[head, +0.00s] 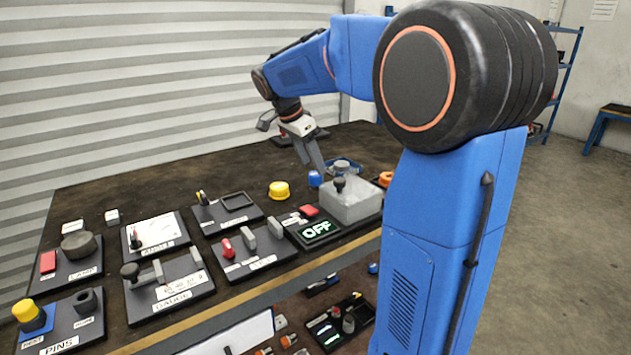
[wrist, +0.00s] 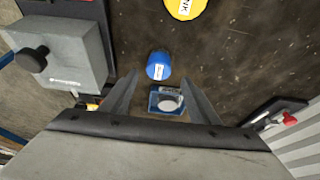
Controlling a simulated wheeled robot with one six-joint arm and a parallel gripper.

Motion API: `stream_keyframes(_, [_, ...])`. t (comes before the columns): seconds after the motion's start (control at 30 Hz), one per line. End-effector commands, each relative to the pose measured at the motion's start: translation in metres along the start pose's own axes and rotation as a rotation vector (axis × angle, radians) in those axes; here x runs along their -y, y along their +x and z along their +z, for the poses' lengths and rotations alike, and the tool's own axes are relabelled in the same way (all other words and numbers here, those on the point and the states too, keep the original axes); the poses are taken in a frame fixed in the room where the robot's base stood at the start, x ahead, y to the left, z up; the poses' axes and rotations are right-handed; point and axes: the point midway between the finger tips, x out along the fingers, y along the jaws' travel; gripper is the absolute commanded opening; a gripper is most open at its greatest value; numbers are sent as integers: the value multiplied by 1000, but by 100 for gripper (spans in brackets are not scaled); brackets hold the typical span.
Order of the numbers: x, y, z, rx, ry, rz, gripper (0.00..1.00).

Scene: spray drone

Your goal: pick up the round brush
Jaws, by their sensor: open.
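I cannot surely tell which thing is the round brush. A small blue block-like holder (head: 342,165) with a pale round piece is on the table behind the grey box; in the wrist view the holder (wrist: 153,102) shows between my fingers. A labelled blue cylinder (head: 314,178) stands close by; in the wrist view this cylinder (wrist: 158,66) is just beyond the fingertips. My gripper (head: 320,169) points down above this area; in the wrist view my gripper (wrist: 160,80) is open, with nothing visibly clamped.
A grey box with a black knob (head: 352,203) stands at the right, near the fingers. A yellow cap (head: 279,190) is to the left. Several black panels with switches, including a gauge panel (head: 170,287), line the front. The dark table (head: 200,180) is clearer toward the back.

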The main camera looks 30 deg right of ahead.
Motion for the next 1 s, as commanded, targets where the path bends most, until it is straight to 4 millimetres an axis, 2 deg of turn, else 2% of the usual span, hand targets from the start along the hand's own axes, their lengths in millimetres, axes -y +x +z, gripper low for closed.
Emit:
stream_keyframes(0.17, [-1,11,2,0,0,1,55])
stream_keyframes(0.5, [-3,51,7,1,0,1,55])
stream_keyframes(0.8, [-3,54,7,0,0,0,55])
stream_keyframes(1.0, [-3,54,7,0,0,0,11])
